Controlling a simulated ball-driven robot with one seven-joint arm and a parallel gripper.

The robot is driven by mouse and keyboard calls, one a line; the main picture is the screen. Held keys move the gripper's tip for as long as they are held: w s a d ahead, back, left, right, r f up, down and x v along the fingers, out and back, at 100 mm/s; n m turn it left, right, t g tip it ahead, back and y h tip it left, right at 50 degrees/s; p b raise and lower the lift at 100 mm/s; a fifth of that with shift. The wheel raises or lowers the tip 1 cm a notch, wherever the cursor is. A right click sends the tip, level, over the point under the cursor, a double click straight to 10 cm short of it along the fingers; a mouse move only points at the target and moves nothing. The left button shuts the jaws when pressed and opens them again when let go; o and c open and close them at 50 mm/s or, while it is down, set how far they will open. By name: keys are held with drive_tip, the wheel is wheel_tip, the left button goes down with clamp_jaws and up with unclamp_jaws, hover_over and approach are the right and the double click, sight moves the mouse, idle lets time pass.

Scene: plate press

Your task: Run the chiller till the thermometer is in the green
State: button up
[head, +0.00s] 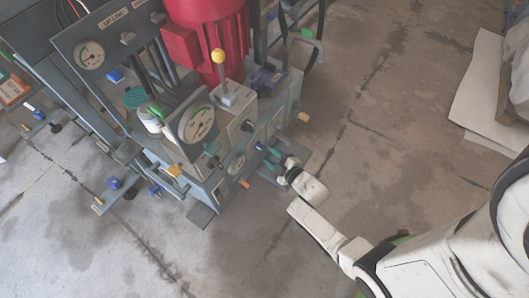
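A grey hydraulic machine stands at upper left. A large round dial gauge (198,124) with a green arc and a needle faces up on its front block. A second dial gauge (90,55) is on the tilted panel behind it, and a small dial (237,163) sits low on the front. I cannot tell which is the thermometer, nor which part is the chiller.
A red motor (208,35) rises from the machine, with a yellow-knobbed lever (219,70) before it. Several small valves stick out at the lower left. White sheets (478,95) lie at far right. The concrete floor between is clear.

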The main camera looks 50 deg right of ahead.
sight(260, 146)
drive_tip(key=shift+b+x, duration=0.55)
drive_tip(key=shift+x, duration=1.4)
drive_tip(key=shift+c, duration=0.2)
clamp_jaws()
